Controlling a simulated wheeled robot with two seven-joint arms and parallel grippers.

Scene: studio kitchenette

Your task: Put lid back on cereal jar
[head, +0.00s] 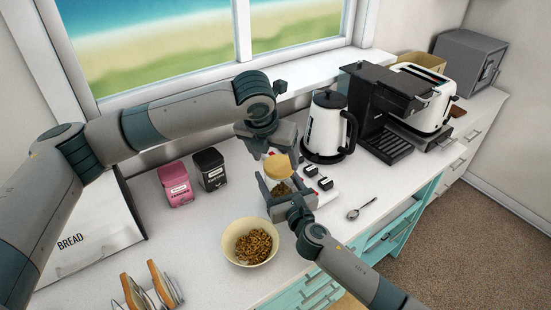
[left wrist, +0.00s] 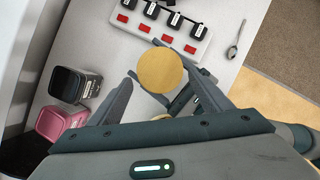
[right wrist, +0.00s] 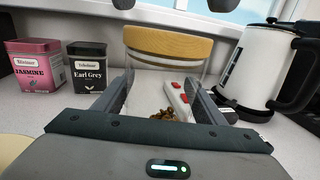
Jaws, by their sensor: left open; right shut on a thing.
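The round wooden lid (head: 277,167) sits on the mouth of the clear glass cereal jar (right wrist: 146,98), looking level in the right wrist view (right wrist: 167,42). Some brown cereal lies low in the jar. My right gripper (right wrist: 166,105) is shut around the jar's sides and holds it upright. My left gripper (left wrist: 165,95) is open above the lid, and its fingertips show apart from it at the top of the right wrist view. The lid's round top (left wrist: 160,70) shows between the left fingers. Whether the lid is fully seated is hard to tell.
A bowl of cereal (head: 229,248) stands in front of the jar. Pink (head: 175,184) and black (head: 210,169) tea tins stand left. A power strip (left wrist: 150,22) lies behind the jar, and a white kettle (head: 326,130) stands right. A spoon (head: 361,209) lies on clear counter.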

